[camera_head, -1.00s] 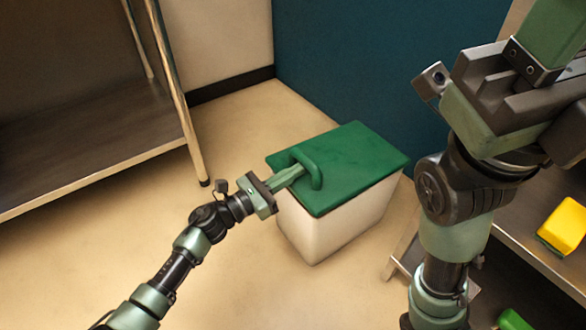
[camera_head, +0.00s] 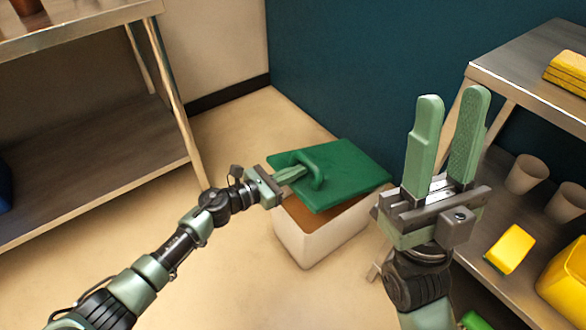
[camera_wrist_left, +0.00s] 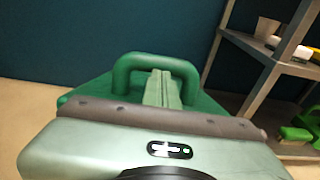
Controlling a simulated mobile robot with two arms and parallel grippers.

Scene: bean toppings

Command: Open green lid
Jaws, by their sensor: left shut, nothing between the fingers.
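The green lid (camera_head: 345,170) is raised off the front of the white bin (camera_head: 305,242) and tilted, so a brown inside shows below its near edge. The lid also shows in the left wrist view (camera_wrist_left: 95,95). My left gripper (camera_head: 303,170) is shut, its fingers together and reaching through the loop of the lid's green handle (camera_head: 317,168). In the left wrist view the handle (camera_wrist_left: 155,60) arches over the fingers (camera_wrist_left: 162,88). Nothing is pinched between them. My right gripper (camera_head: 455,98) points up, its two fingers apart and empty, to the right of the bin.
A metal shelf table (camera_head: 80,170) stands on the left. On the right, a shelf unit (camera_head: 530,60) holds yellow items (camera_head: 510,250) and pale cups (camera_head: 527,174). A blue wall (camera_head: 350,70) is behind the bin. The floor before the bin is clear.

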